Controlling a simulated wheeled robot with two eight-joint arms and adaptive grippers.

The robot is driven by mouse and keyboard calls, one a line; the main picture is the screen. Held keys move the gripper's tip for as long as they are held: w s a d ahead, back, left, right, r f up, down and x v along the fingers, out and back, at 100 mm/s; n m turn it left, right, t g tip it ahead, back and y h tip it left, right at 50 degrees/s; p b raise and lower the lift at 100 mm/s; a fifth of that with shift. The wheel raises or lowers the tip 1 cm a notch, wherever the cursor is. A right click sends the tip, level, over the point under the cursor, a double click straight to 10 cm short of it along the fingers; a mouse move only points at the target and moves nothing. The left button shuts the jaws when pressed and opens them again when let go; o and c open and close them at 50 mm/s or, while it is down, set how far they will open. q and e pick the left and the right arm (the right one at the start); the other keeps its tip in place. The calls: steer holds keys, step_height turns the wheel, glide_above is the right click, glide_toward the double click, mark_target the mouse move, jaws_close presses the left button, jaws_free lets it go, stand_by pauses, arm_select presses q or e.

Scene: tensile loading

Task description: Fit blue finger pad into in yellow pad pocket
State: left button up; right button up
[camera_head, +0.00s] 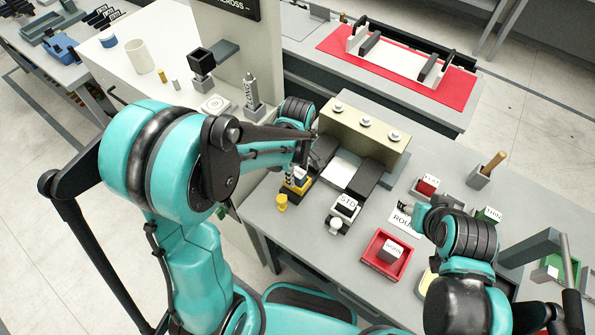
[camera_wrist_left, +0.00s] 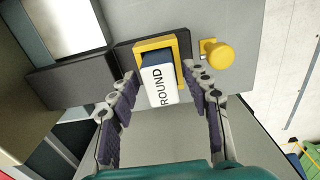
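The blue finger pad (camera_wrist_left: 159,84) has a white face marked ROUND and blue sides. In the left wrist view it stands within the yellow pad pocket's frame (camera_wrist_left: 154,43), covering part of it; how deep it sits I cannot tell. My left gripper (camera_wrist_left: 160,74) is open, with one finger on each side of the pad and a small gap at both sides. In the head view my left gripper (camera_head: 301,164) is above the yellow pocket (camera_head: 297,187), and the pad is mostly hidden. My right gripper (camera_head: 407,208) is near the ROUND label; its fingers are too small to judge.
A yellow knob (camera_head: 282,203) stands beside the pocket. A block marked STD (camera_head: 346,206) is to its right. A beige fixture (camera_head: 362,135) with dark jaws stands behind.

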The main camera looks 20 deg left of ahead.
mark_target(298, 171)
arm_select(q)
steer(key=shift+r, duration=0.25)
step_height(298, 171, up, 11)
steer(key=p, duration=0.3)
steer(key=s+a+r+m+t, duration=0.2)
steer(key=s+m+t, duration=0.1)
steer(key=s+m, duration=0.2)
steer(key=s+a+r+m+t, duration=0.2)
steer(key=s+r+m+t, duration=0.1)
steer(key=m, duration=0.6)
steer(key=shift+s+a+t, duration=0.4)
steer(key=shift+s+t, duration=0.2)
steer(key=shift+s, duration=0.55)
